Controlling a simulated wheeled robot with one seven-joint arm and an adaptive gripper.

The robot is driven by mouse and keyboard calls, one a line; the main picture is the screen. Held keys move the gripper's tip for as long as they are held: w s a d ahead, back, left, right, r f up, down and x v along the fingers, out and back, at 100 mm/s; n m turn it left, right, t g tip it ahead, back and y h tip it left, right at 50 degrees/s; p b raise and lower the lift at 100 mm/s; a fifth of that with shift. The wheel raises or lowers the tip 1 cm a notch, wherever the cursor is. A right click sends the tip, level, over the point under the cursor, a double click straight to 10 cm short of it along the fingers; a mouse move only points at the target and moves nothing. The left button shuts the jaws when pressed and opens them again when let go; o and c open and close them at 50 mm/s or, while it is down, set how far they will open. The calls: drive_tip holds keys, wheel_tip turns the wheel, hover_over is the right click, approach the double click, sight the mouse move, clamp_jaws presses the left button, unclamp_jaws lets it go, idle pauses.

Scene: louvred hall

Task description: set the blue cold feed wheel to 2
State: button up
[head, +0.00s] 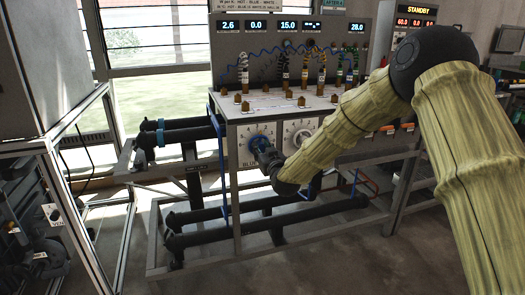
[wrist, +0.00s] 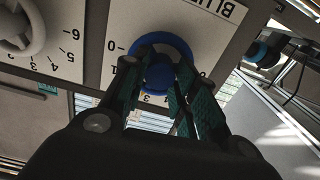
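The blue cold feed wheel (wrist: 159,48) sits on a white dial plate (wrist: 217,12) that reads upside down in the wrist view. Part of its scale shows, with 0 and 1 left of the wheel; the fingers hide some of the numbers. I cannot make out a pointer. My gripper (wrist: 165,72) is at the wheel, with one finger on each side of its blue hub. Whether the fingers press on it is unclear. In the head view the wheel (head: 259,143) shows beside my gripper (head: 262,147), at the bench's front left.
A white wheel (wrist: 22,28) on its own dial is beside the blue one; its plate (head: 299,133) also shows in the head view. Black pipes (head: 187,134) run left and below. Displays (head: 229,26) read 2.6, 0.0, 15.0 and 28.0. Open floor (head: 300,260) lies in front.

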drive_tip(key=shift+c, duration=0.7)
drive_tip(key=shift+r+m+p, duration=0.15)
drive_tip(key=shift+m+p, duration=0.35)
drive_tip(key=shift+m, duration=0.1)
drive_tip(key=shift+m+p, duration=0.45)
drive_tip(key=shift+m, duration=0.75)
drive_tip(key=o, duration=1)
drive_tip(key=v, duration=1.2)
